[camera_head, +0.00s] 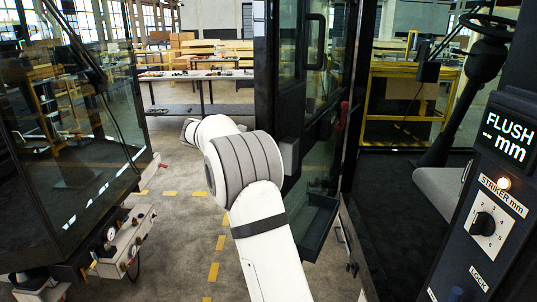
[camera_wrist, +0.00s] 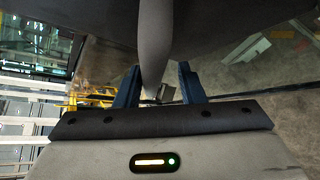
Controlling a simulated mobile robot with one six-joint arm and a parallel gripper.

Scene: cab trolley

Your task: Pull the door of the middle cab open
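The dark-framed glass door (camera_head: 292,45) stands swung out beside a cab opening with a seat and steering wheel in the head view. A black loop handle (camera_head: 315,42) sits on its upper part. I cannot tell for certain whether this is the middle cab's door. My white arm reaches up to the door's left side; its gripper is hidden in the head view. In the wrist view my gripper (camera_wrist: 158,88) has its two blue fingers spread. A grey bar-like part (camera_wrist: 154,45) runs between them, with a gap to the right finger. I cannot tell what this part belongs to.
Another glass cab (camera_head: 70,130) stands close on the left, with gauges (camera_head: 125,240) low on its side. A control panel (camera_head: 490,200) reading FLUSH is close on the right. Worktables (camera_head: 200,77) stand behind. Floor with yellow marks (camera_head: 213,272) is clear left of my arm.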

